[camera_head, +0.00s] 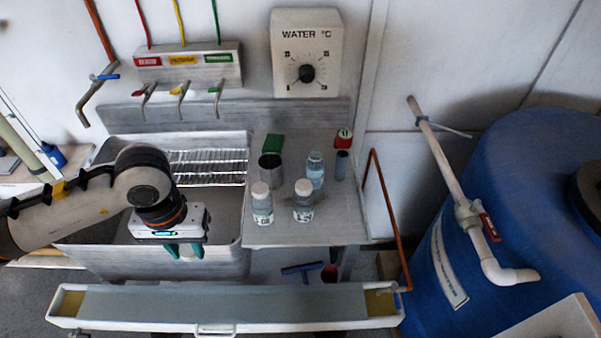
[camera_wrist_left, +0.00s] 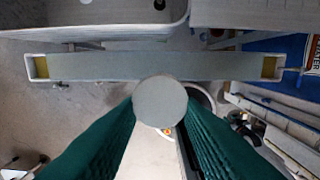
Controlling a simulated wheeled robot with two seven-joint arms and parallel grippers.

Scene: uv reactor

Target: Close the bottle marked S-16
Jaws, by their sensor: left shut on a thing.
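My left gripper (camera_head: 185,250) hangs over the front edge of the metal sink. In the left wrist view its green fingers (camera_wrist_left: 160,125) are shut on a round pale grey disc, apparently a cap (camera_wrist_left: 160,101). The cap is hidden in the head view. On the steel counter stand two bottles with white caps, a left one (camera_head: 262,208) and a right one (camera_head: 304,205). Behind them is a bottle with pale blue contents (camera_head: 315,172) and no white cap. The labels are too small to read for S-16. My right gripper is not in view.
A metal cup (camera_head: 270,170), a green block (camera_head: 272,144) and a grey cylinder (camera_head: 342,164) stand on the counter (camera_head: 275,234). A wire rack (camera_head: 208,167) lies over the sink. A long trough (camera_head: 230,304) runs in front. A blue tank (camera_head: 500,200) stands at right.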

